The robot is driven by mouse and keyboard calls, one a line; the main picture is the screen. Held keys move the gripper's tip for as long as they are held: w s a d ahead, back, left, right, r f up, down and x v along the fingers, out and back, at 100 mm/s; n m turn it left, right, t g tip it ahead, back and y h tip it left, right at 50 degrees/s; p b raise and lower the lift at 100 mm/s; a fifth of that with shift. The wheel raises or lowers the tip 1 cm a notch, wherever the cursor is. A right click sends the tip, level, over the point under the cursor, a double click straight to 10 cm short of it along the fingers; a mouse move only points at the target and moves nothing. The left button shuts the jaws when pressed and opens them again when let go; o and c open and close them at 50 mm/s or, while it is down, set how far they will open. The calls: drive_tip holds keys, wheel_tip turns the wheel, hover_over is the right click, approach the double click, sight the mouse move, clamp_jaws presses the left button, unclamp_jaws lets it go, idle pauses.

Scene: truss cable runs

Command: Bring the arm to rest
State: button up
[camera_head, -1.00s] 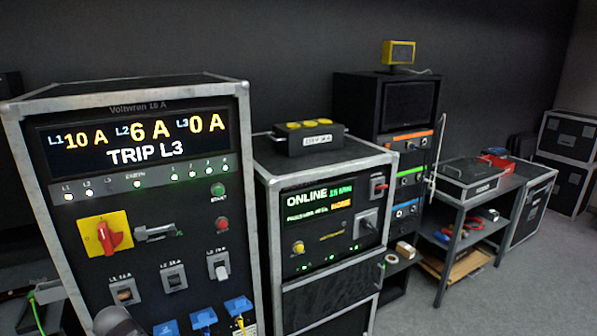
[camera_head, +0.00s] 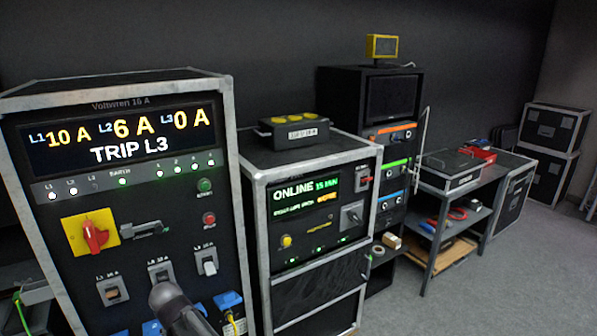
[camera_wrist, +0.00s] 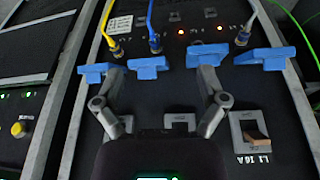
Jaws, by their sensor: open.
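My gripper (camera_wrist: 162,80) shows in the wrist view with its two fingers spread apart and nothing between them. It is in front of the lower face of the power distribution box (camera_head: 170,215), near a row of blue socket covers (camera_wrist: 148,66). The wrist picture appears turned over: the breaker marked L1 16 A (camera_wrist: 255,135) is at the right. Whether the fingers touch the panel cannot be told. In the head view a grey part of my arm (camera_head: 175,307) stands before the panel's lower part, below the breaker row, hiding some of the sockets. The fingers are not clear there.
The box's display (camera_head: 120,138) reads L1 10 A, L2 6 A, L3 0 A, TRIP L3. A second cased unit (camera_head: 320,205) reading ONLINE stands to its right. Yellow and blue cables (camera_wrist: 150,20) are plugged in close to my fingers. Grey floor (camera_head: 510,250) is free at the right.

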drive_tip(key=w+d+m, duration=0.1)
drive_tip(key=w+d, duration=0.3)
drive_tip(key=d, duration=1.1)
drive_tip(key=s+d+m+g, duration=0.1)
drive_tip(key=s+d+m, duration=0.1)
drive_tip(key=d, duration=1.5)
drive_tip(key=s+d+m+g+h+p, duration=0.1)
drive_tip(key=s+d, duration=0.3)
drive_tip(key=d, duration=1.3)
drive_tip(key=shift+s+r+m+g, duration=0.2)
drive_tip(key=shift+s+m+g, duration=0.1)
drive_tip(key=shift+m+g, duration=0.25)
